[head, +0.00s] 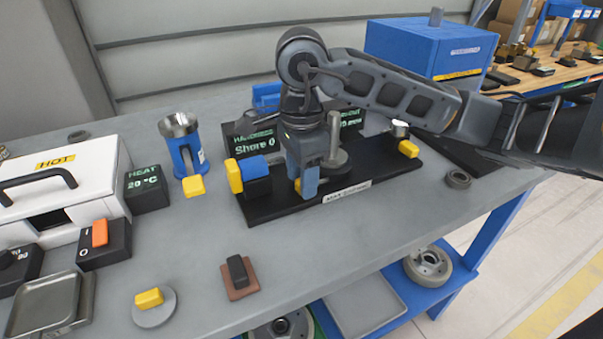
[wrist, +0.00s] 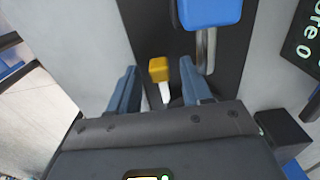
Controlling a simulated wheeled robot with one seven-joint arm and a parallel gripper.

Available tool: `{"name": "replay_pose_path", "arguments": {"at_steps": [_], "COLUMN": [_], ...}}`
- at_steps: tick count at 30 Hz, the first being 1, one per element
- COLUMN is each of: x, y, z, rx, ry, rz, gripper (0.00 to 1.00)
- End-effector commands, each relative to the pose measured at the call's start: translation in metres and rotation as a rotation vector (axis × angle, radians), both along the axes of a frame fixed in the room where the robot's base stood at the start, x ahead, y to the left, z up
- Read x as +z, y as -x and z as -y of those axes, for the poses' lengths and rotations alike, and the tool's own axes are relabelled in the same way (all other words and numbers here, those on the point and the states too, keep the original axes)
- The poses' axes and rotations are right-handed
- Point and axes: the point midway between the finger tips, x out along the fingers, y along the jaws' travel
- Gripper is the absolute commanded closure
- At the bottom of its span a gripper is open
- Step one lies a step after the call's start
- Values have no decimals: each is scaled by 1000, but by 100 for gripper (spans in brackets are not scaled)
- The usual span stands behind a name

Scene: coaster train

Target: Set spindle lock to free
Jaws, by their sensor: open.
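My gripper (head: 305,185) points down over the black base plate (head: 262,211), close to its front edge and a label too small to read surely. In the wrist view my gripper (wrist: 158,66) is open, with one blue-grey finger on each side of a small yellow knob (wrist: 159,69) on a pale stem. The knob shows between the fingertips, with gaps on both sides; whether it lies at their depth I cannot tell. In the head view the fingers mostly hide this knob. No lettering marks which part is the spindle lock.
A blue block (head: 257,178) with a yellow lever (head: 234,176) stands left of my gripper. A grey post (head: 335,155) stands close on its right. Another yellow knob (head: 408,149) is at the plate's right end. Dark displays stand behind.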

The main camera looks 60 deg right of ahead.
Motion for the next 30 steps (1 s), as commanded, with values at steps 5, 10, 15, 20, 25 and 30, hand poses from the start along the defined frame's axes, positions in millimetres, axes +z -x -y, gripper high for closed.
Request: {"name": "replay_pose_path", "arguments": {"at_steps": [5, 10, 15, 20, 25, 30], "x": [0, 0, 0, 0, 0, 0], "y": [0, 0, 0, 0, 0, -1], "z": [0, 0, 0, 0, 0, -1], "rx": [0, 0, 0, 0, 0, 1], "ry": [0, 0, 0, 0, 0, 0], "rz": [0, 0, 0, 0, 0, 0], "gripper": [59, 75, 91, 100, 100, 100]}}
